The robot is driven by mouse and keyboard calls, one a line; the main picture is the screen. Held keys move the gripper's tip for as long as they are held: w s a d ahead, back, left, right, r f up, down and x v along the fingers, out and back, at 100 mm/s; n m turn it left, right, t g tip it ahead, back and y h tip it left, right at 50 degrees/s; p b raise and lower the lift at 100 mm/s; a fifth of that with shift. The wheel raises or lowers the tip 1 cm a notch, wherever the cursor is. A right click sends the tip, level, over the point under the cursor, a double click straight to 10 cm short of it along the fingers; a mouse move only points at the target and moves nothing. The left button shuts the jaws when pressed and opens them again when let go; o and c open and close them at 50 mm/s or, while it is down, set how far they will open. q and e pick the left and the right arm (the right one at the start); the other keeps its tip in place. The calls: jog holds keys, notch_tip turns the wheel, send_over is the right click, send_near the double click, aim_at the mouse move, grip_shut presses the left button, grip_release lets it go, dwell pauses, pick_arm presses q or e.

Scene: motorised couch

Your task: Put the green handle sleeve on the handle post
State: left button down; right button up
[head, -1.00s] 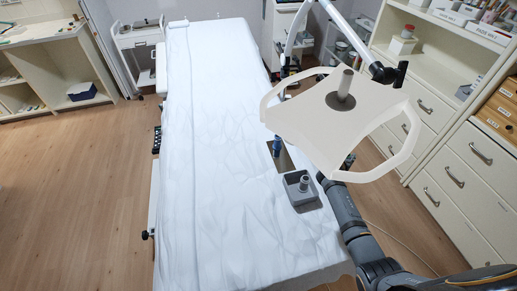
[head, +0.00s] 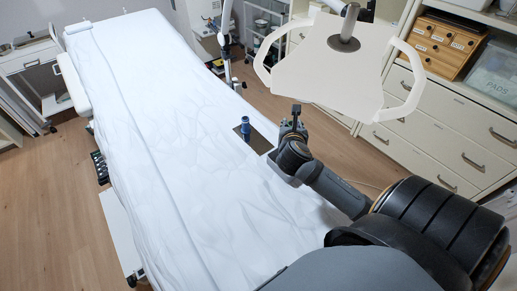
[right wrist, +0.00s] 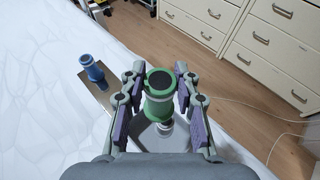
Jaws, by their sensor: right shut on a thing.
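The green handle sleeve (right wrist: 160,88), with a dark round top, is upright between the fingers of my right gripper (right wrist: 160,97) in the right wrist view. The gripper is shut on it. A metal stub (right wrist: 166,126) in a grey tray (right wrist: 149,136) shows just below the sleeve; I cannot tell whether they touch. In the head view my right gripper (head: 291,128) is over the couch edge and mostly hides the tray. A grey post (head: 349,22) stands on the white panel (head: 330,70) with side handles; I cannot tell which post is the handle post. My left gripper is out of view.
A blue sleeve (head: 246,130) stands on a metal plate (head: 262,143) on the white-sheeted couch (head: 170,140), left of my right gripper. Drawers (head: 440,130) stand at the right. The couch's middle is clear.

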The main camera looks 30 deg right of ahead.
jog(key=shift+s+a+r, duration=0.1)
jog(key=shift+s, duration=0.05)
jog(key=w+a+f, duration=0.1)
jog(key=w+f, duration=0.3)
jog(key=w+a+f+b, duration=0.1)
jog(key=w+f, duration=0.3)
jog(key=w, duration=0.1)
jog(key=w+a+f, duration=0.1)
jog(key=w+f, duration=0.3)
jog(key=f, duration=0.1)
jog(key=shift+w+a+f, duration=0.1)
jog(key=shift+w, duration=0.3)
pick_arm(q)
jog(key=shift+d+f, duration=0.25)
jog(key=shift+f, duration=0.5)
pick_arm(e)
jog(key=o, duration=1)
jog(key=shift+f, duration=0.1)
